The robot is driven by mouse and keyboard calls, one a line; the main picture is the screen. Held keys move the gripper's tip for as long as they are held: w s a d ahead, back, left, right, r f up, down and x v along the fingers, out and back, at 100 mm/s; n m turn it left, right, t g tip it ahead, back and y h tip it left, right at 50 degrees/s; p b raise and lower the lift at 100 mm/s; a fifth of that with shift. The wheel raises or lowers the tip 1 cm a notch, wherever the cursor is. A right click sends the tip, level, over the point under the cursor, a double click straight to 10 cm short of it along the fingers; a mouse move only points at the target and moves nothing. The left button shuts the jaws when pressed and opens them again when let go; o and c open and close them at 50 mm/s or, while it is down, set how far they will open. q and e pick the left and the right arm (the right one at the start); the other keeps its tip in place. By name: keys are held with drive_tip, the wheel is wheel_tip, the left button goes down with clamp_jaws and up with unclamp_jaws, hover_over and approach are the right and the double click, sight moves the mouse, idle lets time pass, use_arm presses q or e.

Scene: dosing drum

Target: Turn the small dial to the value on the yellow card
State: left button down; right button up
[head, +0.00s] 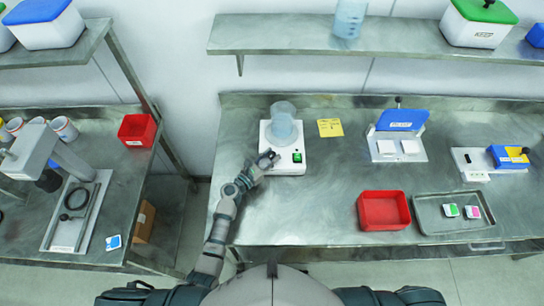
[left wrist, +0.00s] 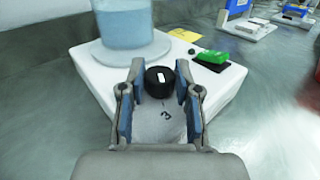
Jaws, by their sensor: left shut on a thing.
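The dosing device has a white base (head: 282,168) with a clear bluish drum (head: 282,126) on top; the drum also shows in the left wrist view (left wrist: 130,40). A small black dial (left wrist: 158,86) with a white mark sits on the base front. A "3" is printed on the near side of the dial. My left gripper (head: 268,158) is at the front left of the base, its two fingers shut on the dial's sides. The yellow card (head: 330,128) lies right of the device; its writing is too small to read. My right gripper is not in view.
A red tray (head: 384,211) and a metal tray (head: 440,226) stand to the right. A blue-topped device (head: 402,120) stands behind them. The bench in front of the device is clear.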

use_arm(q)
drive_tip(key=m+g+h+b, duration=0.2)
drive_tip(key=m+g+h, duration=0.1)
drive_tip(key=shift+a+f+g, duration=0.2)
drive_tip(key=shift+f+g, duration=0.1)
drive_tip(key=shift+f, duration=0.05)
drive_tip(key=m+g+h+b, duration=0.1)
drive_tip(key=g, duration=0.1)
drive_tip(key=m+g+b, duration=0.1)
drive_tip(key=b, duration=0.1)
drive_tip(key=m+g+h+b, duration=0.1)
drive_tip(key=g, duration=0.1)
drive_tip(key=shift+w+a+m+g+h+b, duration=0.1)
drive_tip(key=shift+w+m+g+h+b, duration=0.2)
drive_tip(key=shift+m+b, duration=0.1)
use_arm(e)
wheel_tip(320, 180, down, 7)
use_arm(q)
drive_tip(key=m+g+b, duration=0.2)
drive_tip(key=g, duration=0.1)
drive_tip(key=shift+r+h, duration=0.2)
drive_tip(key=shift+h, duration=0.1)
drive_tip(key=shift+w+r+b, duration=0.1)
drive_tip(key=shift+b, duration=0.25)
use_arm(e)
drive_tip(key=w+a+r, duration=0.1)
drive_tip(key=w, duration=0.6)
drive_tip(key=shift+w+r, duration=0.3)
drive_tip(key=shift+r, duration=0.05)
